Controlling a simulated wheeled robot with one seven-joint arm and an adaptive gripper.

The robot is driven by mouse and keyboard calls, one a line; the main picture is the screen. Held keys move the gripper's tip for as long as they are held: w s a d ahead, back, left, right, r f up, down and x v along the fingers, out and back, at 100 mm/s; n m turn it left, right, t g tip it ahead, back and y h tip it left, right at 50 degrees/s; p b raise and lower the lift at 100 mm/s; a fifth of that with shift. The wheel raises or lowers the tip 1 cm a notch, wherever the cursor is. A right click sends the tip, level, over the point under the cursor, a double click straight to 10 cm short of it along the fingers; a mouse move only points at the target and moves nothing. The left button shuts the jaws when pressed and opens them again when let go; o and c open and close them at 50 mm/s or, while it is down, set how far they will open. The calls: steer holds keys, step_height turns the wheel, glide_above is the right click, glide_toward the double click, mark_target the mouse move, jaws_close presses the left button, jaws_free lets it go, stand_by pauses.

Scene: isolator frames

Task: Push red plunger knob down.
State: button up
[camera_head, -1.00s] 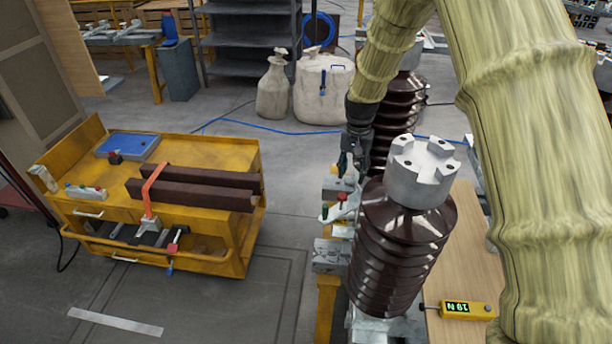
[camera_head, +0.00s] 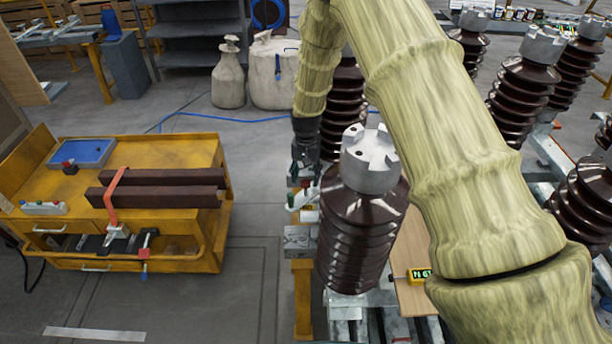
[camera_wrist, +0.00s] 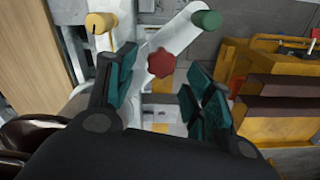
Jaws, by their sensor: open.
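The red knob (camera_wrist: 161,62) is a lobed cap on a white branched fitting. In the wrist view it shows between the fingers of my gripper (camera_wrist: 159,75), which are spread apart and hold nothing. The knob looks a little beyond the fingertips; the exact gap cannot be told. A yellow-capped handle (camera_wrist: 100,22) and a green-capped handle (camera_wrist: 206,20) stand on arms of the same fitting. In the head view my gripper (camera_head: 303,172) points down over the fitting, left of a brown insulator (camera_head: 357,240); the knob is small and partly hidden there.
The brown ribbed insulator with a grey metal cap (camera_head: 371,160) stands close to my gripper's right. A yellow cart (camera_head: 140,155) with dark bars is at the left. A yellow meter (camera_head: 419,276) lies on a wooden board. Open floor (camera_head: 250,260) lies between cart and stand.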

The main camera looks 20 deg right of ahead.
steer(key=shift+s+f, duration=0.15)
steer(key=shift+s, duration=0.1)
steer(key=shift+s+f, duration=0.1)
steer(key=shift+f, duration=0.15)
steer(key=shift+w+f+p, duration=0.35)
steer(key=shift+w+f, duration=0.05)
steer(key=shift+f, duration=0.3)
steer(key=shift+s+r, duration=0.25)
steer(key=shift+c, duration=0.4)
steer(key=shift+w+f, duration=0.1)
steer(key=shift+f, duration=0.05)
jaws_close()
